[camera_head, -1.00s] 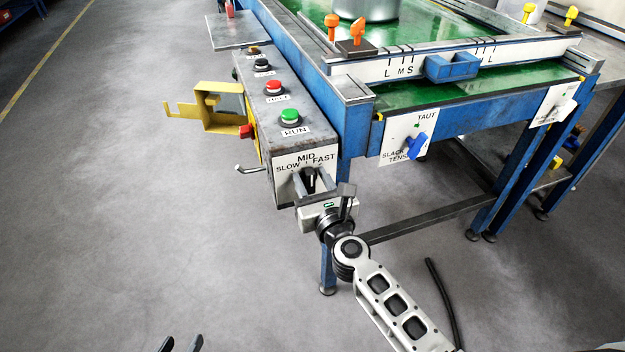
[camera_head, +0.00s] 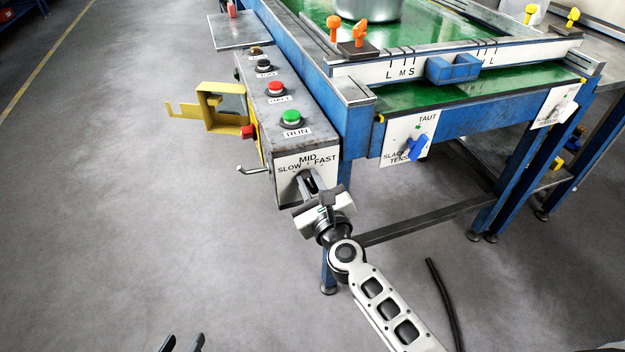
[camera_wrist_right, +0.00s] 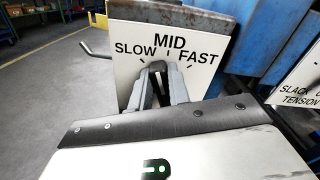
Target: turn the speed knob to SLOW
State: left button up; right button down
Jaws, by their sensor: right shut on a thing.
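The speed knob (camera_wrist_right: 157,88) is black, on a white plate (camera_head: 292,162) marked SLOW, MID and FAST at the near end of the grey control box. My right gripper (camera_head: 309,184) is shut on the knob, and its body is rolled so that its left side is lower. In the right wrist view the grey fingers (camera_wrist_right: 161,87) stand on either side of the knob. The knob's upper end lies left of the MID mark, toward SLOW; its exact pointing is partly hidden by the fingers. My left gripper (camera_head: 183,344) shows only its two dark tips, apart and empty, at the bottom edge.
The control box carries a green RUN button (camera_head: 291,117), a red button (camera_head: 275,89) and a yellow bracket (camera_head: 215,108). A small metal crank (camera_head: 252,169) sticks out left. A blue tension lever (camera_head: 417,147) is on the table's front. The floor at left is clear.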

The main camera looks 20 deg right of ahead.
jog(key=n, duration=0.5)
jog(key=shift+a+f+n+p, duration=0.35)
jog(key=shift+a+n, duration=0.05)
dwell(0.4)
jog(key=c, duration=1.3)
grip_release()
jog(key=s, duration=1.6)
jog(key=shift+d+p, duration=0.25)
jog(key=shift+p, duration=0.05)
jog(key=shift+n, duration=0.3)
